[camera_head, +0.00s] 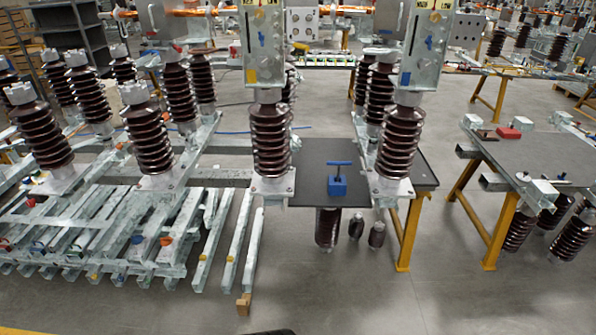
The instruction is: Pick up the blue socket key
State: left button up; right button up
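The blue socket key (340,163) shows near the middle of the head view, with its T-shaped handle upward. It stands upright at a blue block (337,186) on a dark tabletop (312,160). I cannot tell whether the block is part of the key or a separate holder. Neither of my grippers is in view.
Tall brown ribbed insulators (271,150) and (401,145) flank the key left and right, with metal posts above. Galvanised beams (100,225) lie at the left. A second table (540,155) with yellow legs stands at the right. The floor in front (400,300) is clear.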

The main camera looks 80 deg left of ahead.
aim_at(339, 163)
jog(key=u, duration=2.2)
